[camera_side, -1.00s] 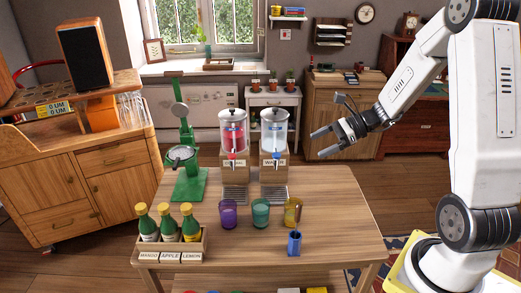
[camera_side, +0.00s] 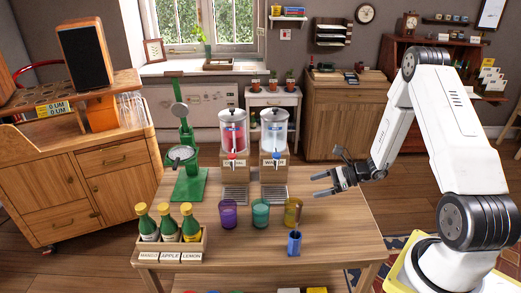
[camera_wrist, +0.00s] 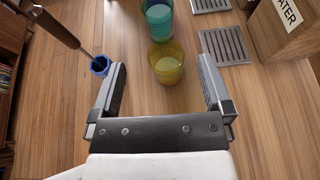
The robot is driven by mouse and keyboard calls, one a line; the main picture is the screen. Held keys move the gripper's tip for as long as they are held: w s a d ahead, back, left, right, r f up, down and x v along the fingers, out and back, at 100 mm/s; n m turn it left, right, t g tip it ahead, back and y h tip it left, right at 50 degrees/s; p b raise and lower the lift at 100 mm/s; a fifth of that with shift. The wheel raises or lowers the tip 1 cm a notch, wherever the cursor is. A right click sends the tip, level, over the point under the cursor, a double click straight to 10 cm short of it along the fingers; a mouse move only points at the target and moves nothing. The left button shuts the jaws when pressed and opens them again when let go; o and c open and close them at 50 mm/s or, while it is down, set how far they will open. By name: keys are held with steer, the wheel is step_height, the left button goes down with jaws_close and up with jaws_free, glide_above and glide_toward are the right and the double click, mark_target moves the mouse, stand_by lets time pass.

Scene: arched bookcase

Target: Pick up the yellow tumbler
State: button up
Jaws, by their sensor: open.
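The yellow tumbler (camera_side: 293,211) stands upright on the wooden table, right of the teal tumbler (camera_side: 260,212) and the purple tumbler (camera_side: 228,213). In the wrist view the yellow tumbler (camera_wrist: 167,62) appears ahead of my gripper, between the lines of its two fingers, with the teal tumbler (camera_wrist: 158,18) just beyond it. My gripper (camera_side: 318,184) is open and empty, above and to the right of the yellow tumbler in the side view. It also shows in the wrist view (camera_wrist: 161,72), its fingers spread wide and not touching the tumbler.
A blue cup (camera_side: 294,243) with a stick in it stands in front of the yellow tumbler. Two drink dispensers (camera_side: 233,150) with drip trays (camera_side: 274,193) stand behind. A crate of bottles (camera_side: 173,241) is at front left, a green press (camera_side: 187,170) at back left. The table's right side is clear.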

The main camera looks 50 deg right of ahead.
glide_toward(285, 207)
steer(key=shift+d+f+x, duration=0.15)
steer(key=shift+x, duration=1.05)
steer(key=shift+d+f+x, duration=0.1)
steer(key=shift+d+x, duration=0.05)
steer(key=shift+x, duration=1.1)
steer(key=shift+d+f+x, duration=0.1)
steer(key=shift+f+x, duration=0.05)
steer(key=shift+x, duration=1.05)
steer(key=shift+w, duration=0.2)
steer(key=c, duration=1.2)
steer(key=shift+o, duration=0.2)
steer(key=shift+r, duration=0.1)
